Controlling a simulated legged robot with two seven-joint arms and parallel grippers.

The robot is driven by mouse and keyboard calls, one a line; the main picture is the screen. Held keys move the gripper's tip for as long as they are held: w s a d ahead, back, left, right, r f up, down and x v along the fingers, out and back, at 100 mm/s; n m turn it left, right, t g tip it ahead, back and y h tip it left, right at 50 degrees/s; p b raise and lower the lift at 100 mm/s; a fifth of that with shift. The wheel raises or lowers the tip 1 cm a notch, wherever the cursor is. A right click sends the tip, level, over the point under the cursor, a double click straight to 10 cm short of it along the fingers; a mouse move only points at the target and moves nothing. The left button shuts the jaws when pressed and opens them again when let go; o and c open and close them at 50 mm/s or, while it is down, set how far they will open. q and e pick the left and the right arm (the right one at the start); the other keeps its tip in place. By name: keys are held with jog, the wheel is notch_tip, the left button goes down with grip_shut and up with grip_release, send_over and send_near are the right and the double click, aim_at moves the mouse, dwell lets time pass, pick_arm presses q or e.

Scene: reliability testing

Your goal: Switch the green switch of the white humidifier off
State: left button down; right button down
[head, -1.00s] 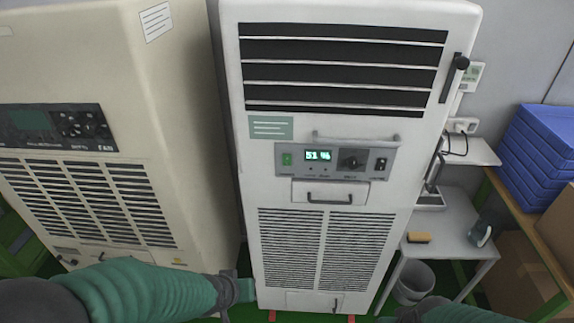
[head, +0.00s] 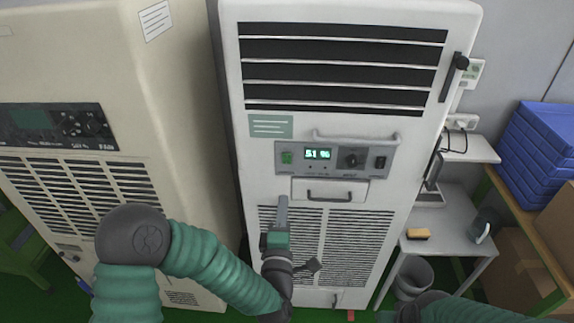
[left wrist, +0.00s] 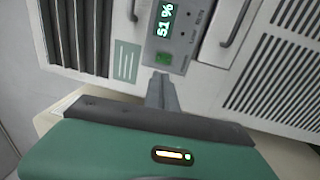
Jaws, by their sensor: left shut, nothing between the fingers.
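The white humidifier (head: 345,205) stands upright in the middle of the head view. Its grey control panel shows a lit display reading 51 % (head: 318,154). The green switch (head: 287,157) is at the panel's left end; it also shows in the left wrist view (left wrist: 163,58). My left gripper (head: 283,200) is shut and empty, in front of the humidifier's lower grille and below the green switch. In the left wrist view its fingers (left wrist: 161,78) point toward the switch and appear apart from it. My right gripper is not visible; only part of my right arm shows at the bottom.
A beige machine (head: 90,60) stands close on the left. A handle bar (head: 356,137) juts out above the panel, and a drawer (head: 330,190) with a handle sits below it. At right are a small table (head: 455,232), a bin (head: 412,277) and blue crates (head: 540,150).

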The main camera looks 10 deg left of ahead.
aim_at(288, 157)
pick_arm(q)
jog(key=w+p, duration=0.1)
jog(key=w, duration=0.3)
jog(key=w+r+p, duration=0.1)
jog(key=w, duration=0.3)
jog(key=w+p, duration=0.1)
jog(key=w, duration=0.4)
jog(key=shift+a+r, duration=0.25)
jog(key=shift+r, duration=0.1)
jog(key=shift+w, duration=0.5)
